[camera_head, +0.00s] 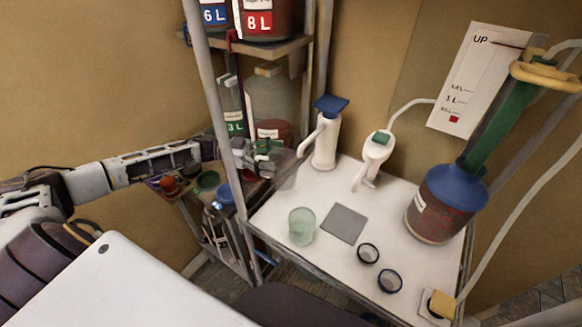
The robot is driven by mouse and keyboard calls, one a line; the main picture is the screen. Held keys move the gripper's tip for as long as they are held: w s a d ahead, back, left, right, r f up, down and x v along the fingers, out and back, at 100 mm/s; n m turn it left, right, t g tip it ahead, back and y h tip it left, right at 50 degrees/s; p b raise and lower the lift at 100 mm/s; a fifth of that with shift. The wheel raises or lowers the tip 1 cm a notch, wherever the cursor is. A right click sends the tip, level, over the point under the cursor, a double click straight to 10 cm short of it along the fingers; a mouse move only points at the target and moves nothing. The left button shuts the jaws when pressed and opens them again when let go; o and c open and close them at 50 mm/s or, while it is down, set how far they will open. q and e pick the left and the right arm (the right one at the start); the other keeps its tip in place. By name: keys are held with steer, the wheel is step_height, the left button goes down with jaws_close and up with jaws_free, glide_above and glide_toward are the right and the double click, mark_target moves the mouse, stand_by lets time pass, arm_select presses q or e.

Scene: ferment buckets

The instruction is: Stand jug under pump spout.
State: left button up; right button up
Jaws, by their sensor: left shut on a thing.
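My left gripper (268,158) reaches past the shelf post to the table's back left edge. It is shut on a translucent greyish vessel (287,178), apparently the jug, though its outline is faint and partly hidden. A white pump bottle (325,145) with a blue top stands at the back of the table, its spout pointing left and down toward that vessel. A second white dispenser (376,152) with a green top and a hose stands to its right. A green translucent cup (301,228) stands in front, left of a grey square pad (345,222). My right gripper is out of view.
A white table (332,262) bears two dark rings (368,253) and a dark bucket (432,215) with a blue lid. A metal shelf rack (265,48) with labelled containers stands at left, its post (215,90) close to my arm. A wall panel (478,75) hangs behind.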

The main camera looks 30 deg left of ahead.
mark_target(291, 169)
arm_select(q)
steer(key=p+x, duration=0.1)
steer(key=x, duration=0.4)
steer(key=shift+d, duration=0.25)
steer(key=shift+f, duration=1.75)
steer(key=shift+f, duration=0.15)
steer(key=o, duration=1.3)
